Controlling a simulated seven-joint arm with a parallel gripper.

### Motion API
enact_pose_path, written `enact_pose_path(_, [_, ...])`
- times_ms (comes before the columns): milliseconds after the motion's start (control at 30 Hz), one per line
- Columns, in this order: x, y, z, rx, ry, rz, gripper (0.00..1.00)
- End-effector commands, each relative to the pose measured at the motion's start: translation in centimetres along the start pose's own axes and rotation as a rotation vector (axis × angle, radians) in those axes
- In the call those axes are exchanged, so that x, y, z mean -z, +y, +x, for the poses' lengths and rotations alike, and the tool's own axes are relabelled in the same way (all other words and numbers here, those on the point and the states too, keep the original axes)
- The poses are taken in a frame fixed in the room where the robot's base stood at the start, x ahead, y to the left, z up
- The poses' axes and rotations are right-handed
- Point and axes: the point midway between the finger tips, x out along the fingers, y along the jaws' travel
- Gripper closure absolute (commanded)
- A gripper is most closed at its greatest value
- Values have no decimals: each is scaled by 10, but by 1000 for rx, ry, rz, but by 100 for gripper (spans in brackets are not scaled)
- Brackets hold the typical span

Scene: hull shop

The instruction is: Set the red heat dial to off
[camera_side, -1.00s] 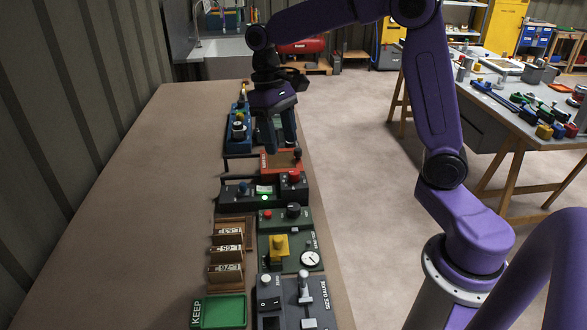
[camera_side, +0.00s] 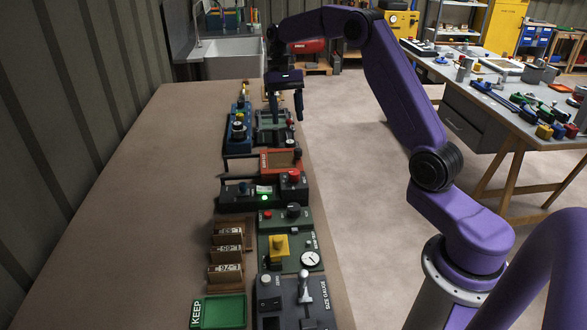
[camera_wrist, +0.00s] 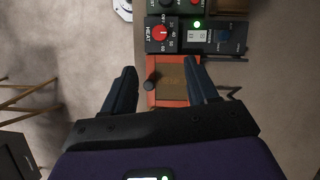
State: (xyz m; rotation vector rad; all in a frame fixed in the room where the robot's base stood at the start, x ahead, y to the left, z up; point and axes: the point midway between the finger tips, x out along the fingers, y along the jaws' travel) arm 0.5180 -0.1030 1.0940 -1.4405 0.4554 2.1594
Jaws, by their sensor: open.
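The red heat dial (camera_side: 294,175) is a round red knob on a small black box at the right end of a dark panel. In the wrist view the heat dial (camera_wrist: 162,33) sits near the top, with a white pointer mark and small scale print around it. The setting is too small to read surely. My gripper (camera_side: 286,115) is open and empty, farther along the bench than the dial and apart from it. In the wrist view the fingers of my gripper (camera_wrist: 160,72) point toward the dial box, with nothing between their tips but the view below.
An orange-red tray (camera_side: 281,162) with a dark knob lies between my gripper and the dial. A lit green lamp (camera_side: 265,197) is left of the dial. A green panel (camera_side: 285,252) with a yellow block and gauge lies nearer. The bench's left side is bare.

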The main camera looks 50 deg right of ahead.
Motion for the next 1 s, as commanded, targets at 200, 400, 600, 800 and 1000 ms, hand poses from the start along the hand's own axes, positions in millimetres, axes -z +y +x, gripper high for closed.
enact_pose_path(200, [-1, 1, 34, -1, -3, -1, 42])
enact_pose_path(400, [-1, 1, 71, -2, -4, 0, 42])
enact_pose_path(600, [-1, 1, 108, -2, -3, -1, 42])
enact_pose_path(800, [-1, 1, 138, -1, -2, -1, 42])
enact_pose_path(1000, [0, 0, 152, -1, 0, -1, 42])
